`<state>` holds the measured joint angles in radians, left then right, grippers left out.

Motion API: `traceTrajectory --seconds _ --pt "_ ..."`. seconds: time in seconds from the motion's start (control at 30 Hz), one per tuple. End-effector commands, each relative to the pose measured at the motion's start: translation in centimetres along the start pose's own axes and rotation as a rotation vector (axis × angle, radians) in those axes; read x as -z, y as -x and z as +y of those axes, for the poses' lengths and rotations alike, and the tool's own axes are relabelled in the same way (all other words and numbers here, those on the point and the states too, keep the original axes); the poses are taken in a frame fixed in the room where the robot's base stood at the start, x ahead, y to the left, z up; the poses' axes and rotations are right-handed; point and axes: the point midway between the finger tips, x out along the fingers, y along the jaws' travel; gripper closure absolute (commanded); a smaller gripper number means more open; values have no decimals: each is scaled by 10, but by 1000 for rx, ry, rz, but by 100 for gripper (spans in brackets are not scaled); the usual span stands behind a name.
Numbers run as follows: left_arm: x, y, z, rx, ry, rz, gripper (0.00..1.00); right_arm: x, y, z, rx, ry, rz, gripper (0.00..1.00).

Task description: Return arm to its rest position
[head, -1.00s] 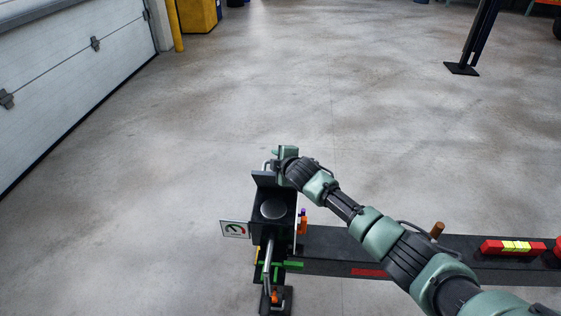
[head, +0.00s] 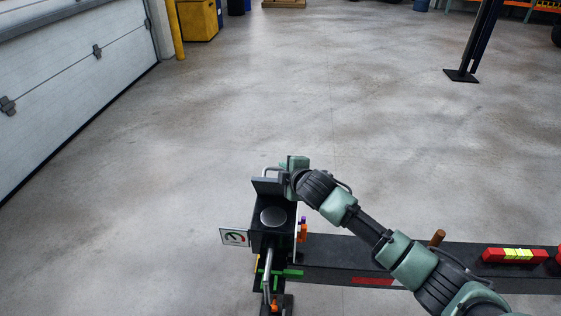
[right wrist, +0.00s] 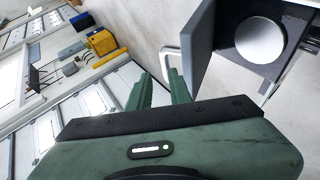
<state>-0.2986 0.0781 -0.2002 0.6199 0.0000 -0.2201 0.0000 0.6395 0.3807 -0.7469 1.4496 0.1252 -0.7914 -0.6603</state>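My right arm (head: 365,228) reaches in from the lower right of the head view, over a dark beam. Its gripper (head: 297,162) is at the far side of a black box-shaped device (head: 263,238), beside an upright dark plate (head: 268,186). The device's silver disc (right wrist: 260,40) is at the upper right there. My left gripper is out of view.
The dark beam (head: 330,258) runs right from the device, with a brown peg (head: 437,238) and a red-yellow block (head: 513,255) on it. A gauge sign (head: 235,237) sticks out left. A garage door (head: 70,80) is at left. Open floor lies beyond.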

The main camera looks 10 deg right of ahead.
Motion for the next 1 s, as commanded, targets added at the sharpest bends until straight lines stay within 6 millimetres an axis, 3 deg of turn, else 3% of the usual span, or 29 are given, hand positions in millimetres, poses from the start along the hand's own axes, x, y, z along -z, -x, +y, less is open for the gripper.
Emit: traceTrajectory --seconds 0.2,0.27,0.37,0.5,0.63,0.8,1.0 --pt "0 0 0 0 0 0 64 3 3 -11 16 -23 3 80" --pt "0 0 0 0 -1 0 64 6 9 -27 39 -60 4 80" --pt "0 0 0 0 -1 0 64 14 30 -72 109 -183 -1 80" --pt "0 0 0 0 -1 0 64 14 87 -149 238 -455 -63 80" --pt "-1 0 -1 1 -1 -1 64 -4 150 -206 336 -705 -179 80" --pt "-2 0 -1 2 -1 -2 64 -29 215 -248 401 -919 -324 80" --pt "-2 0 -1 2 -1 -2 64 -52 272 -276 436 -1073 -465 80"
